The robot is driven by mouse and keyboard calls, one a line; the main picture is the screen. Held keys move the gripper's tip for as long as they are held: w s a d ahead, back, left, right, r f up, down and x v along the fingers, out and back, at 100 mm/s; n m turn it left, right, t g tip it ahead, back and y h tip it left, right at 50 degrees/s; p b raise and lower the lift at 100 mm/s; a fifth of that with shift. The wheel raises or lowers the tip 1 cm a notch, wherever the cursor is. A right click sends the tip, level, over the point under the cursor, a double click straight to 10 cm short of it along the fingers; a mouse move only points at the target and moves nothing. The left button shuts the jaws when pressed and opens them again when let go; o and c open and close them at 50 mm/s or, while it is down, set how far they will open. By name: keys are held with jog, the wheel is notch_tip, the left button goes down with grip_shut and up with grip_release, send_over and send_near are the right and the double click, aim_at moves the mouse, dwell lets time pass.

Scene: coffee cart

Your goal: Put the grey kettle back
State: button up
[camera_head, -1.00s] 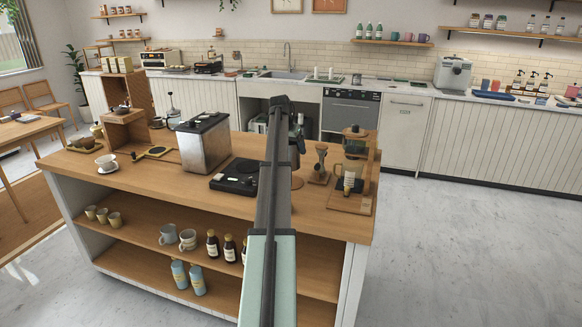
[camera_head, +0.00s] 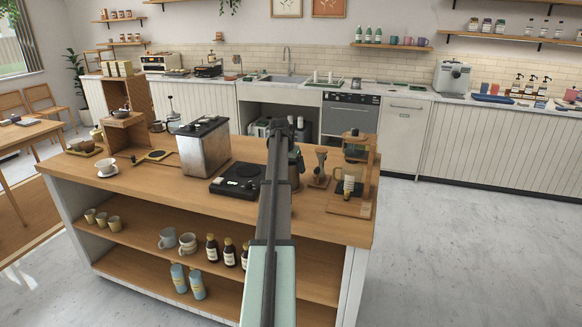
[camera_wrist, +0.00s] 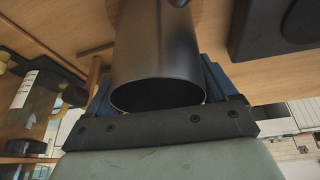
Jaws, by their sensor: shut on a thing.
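The grey kettle (camera_wrist: 155,45) shows as a dark, smooth cylinder in the wrist view, with its round end facing the camera. My gripper (camera_wrist: 155,85) is shut on it, with a blue-grey finger on either side. In the head view my arm hides most of the kettle (camera_head: 297,168); only a dark part shows right of the arm, over the island top. I cannot tell whether its base touches the wood. The black hot plate (camera_head: 240,178) lies just left of the arm and also shows at the upper right of the wrist view (camera_wrist: 275,25).
On the island top (camera_head: 210,205), a wooden stand with a glass brewer (camera_head: 353,175) and a small wooden-handled tool (camera_head: 319,168) stand close to the right. A steel box (camera_head: 203,148) stands left of the hot plate. The front strip of the top is clear.

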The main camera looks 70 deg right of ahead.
jog(key=o, duration=1.4)
jog(key=shift+c, duration=0.2)
jog(key=v, duration=1.2)
